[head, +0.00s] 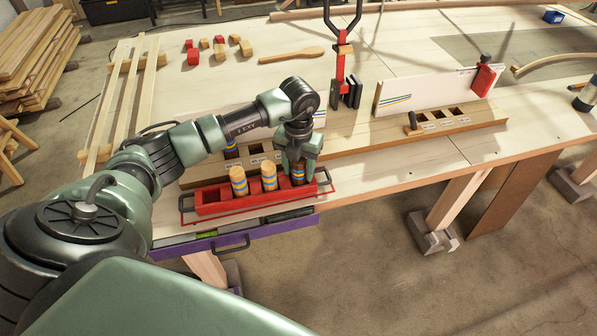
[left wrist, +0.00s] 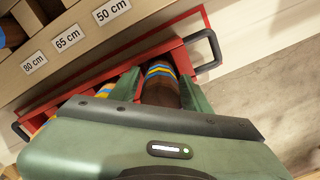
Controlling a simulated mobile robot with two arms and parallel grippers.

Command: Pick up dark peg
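The dark peg (head: 298,175), brown with blue and yellow bands, stands in the right end of the red tray (head: 215,209). My left gripper (head: 298,158) points down over it. In the left wrist view the dark peg (left wrist: 161,88) is between the two fingers of the left gripper (left wrist: 160,92), one on each side. The gaps there are too small to tell whether the fingers press on it. Two light wooden pegs with similar bands, one at the left (head: 238,181) and one in the middle (head: 268,176), stand in the same tray. My right gripper is not in view.
Behind the tray is a wooden block with labelled holes (left wrist: 60,62); a dark peg (head: 231,151) sits in its left hole. A red clamp (head: 341,70), a white board (head: 425,94) and small blocks (head: 193,56) are farther back. The bench's front edge is close to the tray.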

